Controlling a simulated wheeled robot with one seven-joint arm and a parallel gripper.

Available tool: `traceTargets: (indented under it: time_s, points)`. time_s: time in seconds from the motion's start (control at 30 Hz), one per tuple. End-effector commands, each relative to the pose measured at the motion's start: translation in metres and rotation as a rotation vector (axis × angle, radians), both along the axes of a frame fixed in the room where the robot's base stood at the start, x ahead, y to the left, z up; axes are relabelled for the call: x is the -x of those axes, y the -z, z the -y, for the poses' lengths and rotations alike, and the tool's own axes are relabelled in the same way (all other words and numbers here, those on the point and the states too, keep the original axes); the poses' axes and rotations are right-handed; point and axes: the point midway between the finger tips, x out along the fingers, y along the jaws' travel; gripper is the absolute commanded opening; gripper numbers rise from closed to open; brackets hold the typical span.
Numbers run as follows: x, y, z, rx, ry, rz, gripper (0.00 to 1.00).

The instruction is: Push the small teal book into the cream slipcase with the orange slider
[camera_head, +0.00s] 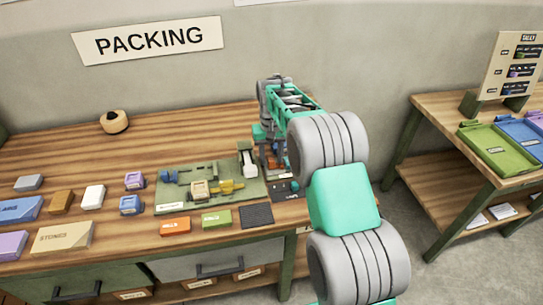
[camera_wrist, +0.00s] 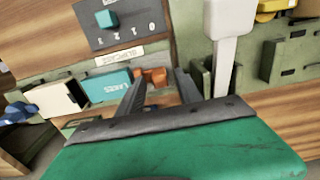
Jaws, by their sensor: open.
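In the wrist view, the small teal book (camera_wrist: 105,86) lies in a green channel with white lettering on its top. The cream slipcase (camera_wrist: 58,98) is to its left, its dark mouth facing the book. The book's left end is close to that mouth; I cannot tell if it is inside. The orange slider (camera_wrist: 154,76) is at the book's right end, partly hidden by my fingers. My gripper (camera_wrist: 162,82) is open, with its fingertips near the slider, one on each side of it in the picture. In the head view, my arm hides most of this area.
A white-handled lever (camera_wrist: 216,20) stands right of my fingers. A dark panel (camera_wrist: 125,40) with a teal knob (camera_wrist: 106,19) lies beyond the book. In the head view, a green board (camera_head: 168,194) with fixtures and several coloured boxes occupy the wooden bench (camera_head: 60,152).

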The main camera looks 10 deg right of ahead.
Motion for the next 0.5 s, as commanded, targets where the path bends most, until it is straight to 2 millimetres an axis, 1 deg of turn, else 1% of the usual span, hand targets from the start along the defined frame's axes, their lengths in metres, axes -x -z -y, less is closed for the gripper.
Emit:
traceTargets:
  time_s: [0.07, 0.5]
  points:
    - [0.0001, 0.0, -0.0001, 0.0, 0.0, 0.0, 0.41]
    - [0.0001, -0.0004, -0.0005, 0.0, -0.001, 0.0, 0.05]
